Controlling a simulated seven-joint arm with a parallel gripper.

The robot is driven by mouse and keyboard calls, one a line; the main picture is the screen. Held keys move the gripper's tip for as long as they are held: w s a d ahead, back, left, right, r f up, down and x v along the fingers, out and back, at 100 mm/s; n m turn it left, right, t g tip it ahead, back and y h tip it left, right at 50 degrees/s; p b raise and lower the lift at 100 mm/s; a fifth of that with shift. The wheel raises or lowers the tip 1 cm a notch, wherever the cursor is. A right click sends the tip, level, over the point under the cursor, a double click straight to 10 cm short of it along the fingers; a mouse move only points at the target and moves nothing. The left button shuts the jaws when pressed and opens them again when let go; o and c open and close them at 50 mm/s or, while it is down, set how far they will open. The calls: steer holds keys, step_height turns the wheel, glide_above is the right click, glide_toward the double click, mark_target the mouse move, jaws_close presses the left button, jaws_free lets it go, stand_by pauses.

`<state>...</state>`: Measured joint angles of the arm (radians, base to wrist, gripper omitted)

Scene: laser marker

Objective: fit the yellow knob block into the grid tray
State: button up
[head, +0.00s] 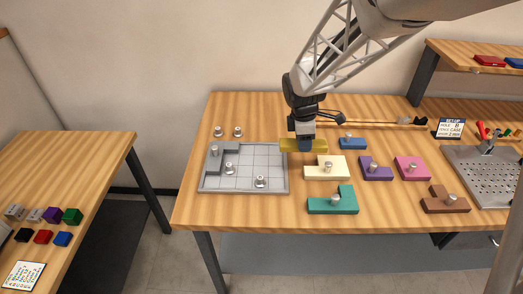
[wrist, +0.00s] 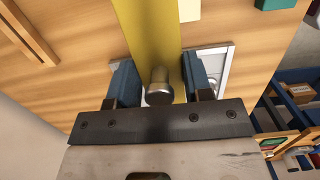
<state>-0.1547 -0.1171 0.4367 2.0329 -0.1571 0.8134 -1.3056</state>
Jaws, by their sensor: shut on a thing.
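The yellow knob block (head: 289,146) is a long bar held in my gripper (head: 305,144). Its left end overlaps the upper right corner of the grey grid tray (head: 217,188) in the head view. In the wrist view, the yellow block (wrist: 150,30) lies between the blue fingers of my gripper (wrist: 161,75), with its silver knob between them. My gripper hides the block's middle in the head view. The tray (wrist: 228,62) partly shows behind the block in the wrist view. The exact height of the block above the table is hard to tell.
Two silver knobs (head: 228,132) stand behind the tray.

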steer(key=s+a+f, duration=0.1)
steer(key=s+a, duration=0.1)
steer(key=s+a+f, duration=0.1)
steer(key=s+a, duration=0.5)
steer(key=shift+s+a+f, duration=0.1)
steer(key=shift+a+f, duration=0.05)
steer(key=shift+f, duration=0.25)
glide_above(263, 150)
steer(key=shift+a+f, duration=0.25)
steer(key=shift+f, duration=0.5)
stand_by(0.4)
steer(key=shift+f, duration=1.75)
steer(key=shift+f, duration=0.1)
